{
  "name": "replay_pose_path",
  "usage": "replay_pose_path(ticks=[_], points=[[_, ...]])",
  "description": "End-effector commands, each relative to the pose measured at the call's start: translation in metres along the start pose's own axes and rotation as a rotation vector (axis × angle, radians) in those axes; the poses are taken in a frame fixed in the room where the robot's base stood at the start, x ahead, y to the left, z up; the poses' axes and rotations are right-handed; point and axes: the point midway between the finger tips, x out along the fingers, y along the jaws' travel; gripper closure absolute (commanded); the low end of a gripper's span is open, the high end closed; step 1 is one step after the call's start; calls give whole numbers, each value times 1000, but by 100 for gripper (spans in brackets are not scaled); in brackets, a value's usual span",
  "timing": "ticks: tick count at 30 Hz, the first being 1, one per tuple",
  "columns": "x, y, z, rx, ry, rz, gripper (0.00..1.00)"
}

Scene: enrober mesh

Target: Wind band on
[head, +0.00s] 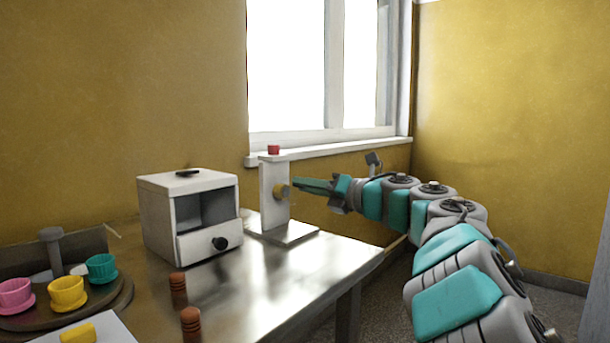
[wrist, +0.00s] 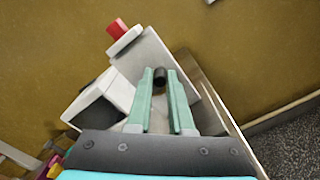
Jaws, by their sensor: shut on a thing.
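A white upright post (head: 271,200) stands on a flat base plate (head: 290,236) on the metal table, with a red block (head: 273,149) on top. My gripper (head: 298,184) reaches in from the right at the knob's height. In the wrist view, my gripper (wrist: 161,78) is shut on a short dark peg (wrist: 160,80), one teal finger on each side. The white post (wrist: 152,58) and red block (wrist: 117,29) show behind it. No band can be made out.
A white box with a drawer (head: 188,220) stands left of the post. Several coloured cups, including a yellow cup (head: 67,291), sit on a round dark tray (head: 118,308). Two ringed brown pegs (head: 178,288) (head: 191,322) stand near the front. The table (head: 270,290) is clear at front right.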

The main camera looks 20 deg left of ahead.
Motion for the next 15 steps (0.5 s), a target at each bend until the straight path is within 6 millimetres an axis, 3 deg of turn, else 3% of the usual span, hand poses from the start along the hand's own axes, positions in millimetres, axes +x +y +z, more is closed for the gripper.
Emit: replay_pose_path(ticks=[15], points=[[0, -14, -5, 460, -2, -3, 100]])
